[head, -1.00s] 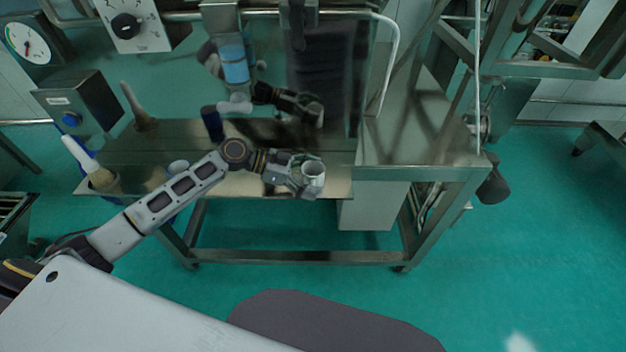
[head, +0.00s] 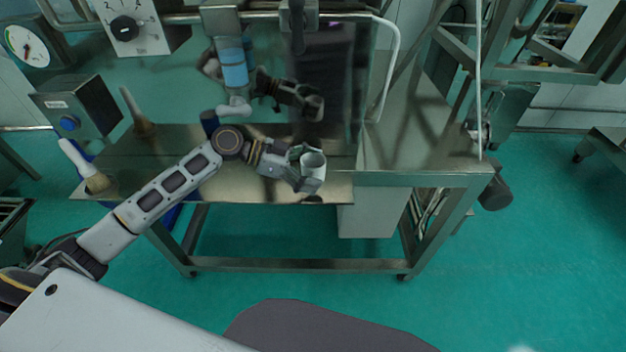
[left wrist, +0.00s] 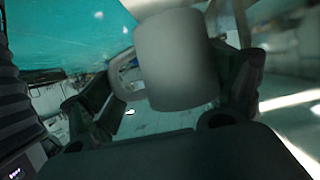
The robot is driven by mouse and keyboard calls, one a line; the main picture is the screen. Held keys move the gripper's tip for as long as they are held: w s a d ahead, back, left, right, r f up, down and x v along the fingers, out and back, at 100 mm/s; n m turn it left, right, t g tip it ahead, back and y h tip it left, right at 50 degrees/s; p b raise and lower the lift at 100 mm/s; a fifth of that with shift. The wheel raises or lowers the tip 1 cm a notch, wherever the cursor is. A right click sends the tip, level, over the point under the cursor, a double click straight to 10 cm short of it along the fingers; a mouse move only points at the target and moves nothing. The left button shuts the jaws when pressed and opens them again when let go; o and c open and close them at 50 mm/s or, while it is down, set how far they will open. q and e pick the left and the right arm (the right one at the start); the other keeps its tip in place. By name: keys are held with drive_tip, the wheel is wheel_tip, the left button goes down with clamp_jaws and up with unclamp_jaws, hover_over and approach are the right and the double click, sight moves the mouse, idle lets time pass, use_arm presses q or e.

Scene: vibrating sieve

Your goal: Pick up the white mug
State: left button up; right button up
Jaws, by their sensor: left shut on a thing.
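The white mug (head: 313,166) is in my left gripper (head: 302,170), at the front edge of the steel table (head: 335,190) in the head view. The gripper is shut on it, and the mug appears held just above the tabletop. Its open top faces up toward the head camera. In the left wrist view the mug (left wrist: 176,60) fills the middle between the two fingers (left wrist: 170,95), with its handle on the left side. My right gripper is not in view.
A brush (head: 85,168) stands at the table's left end, near a dark box with a blue button (head: 72,110). A shiny panel (head: 260,60) behind the table reflects my arm. A steel counter (head: 425,140) adjoins on the right.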

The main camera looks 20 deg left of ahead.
use_arm(q)
drive_tip(key=shift+r, duration=0.8)
drive_tip(key=shift+s+r, duration=0.1)
drive_tip(key=shift+s, duration=0.1)
drive_tip(key=s+d+p, duration=0.1)
drive_tip(key=s+d, duration=0.1)
drive_tip(key=s, duration=0.7)
drive_tip(key=s+d+p, duration=0.1)
drive_tip(key=s+d, duration=0.2)
drive_tip(key=s, duration=0.6)
drive_tip(key=shift+s+d, duration=0.2)
idle(0.3)
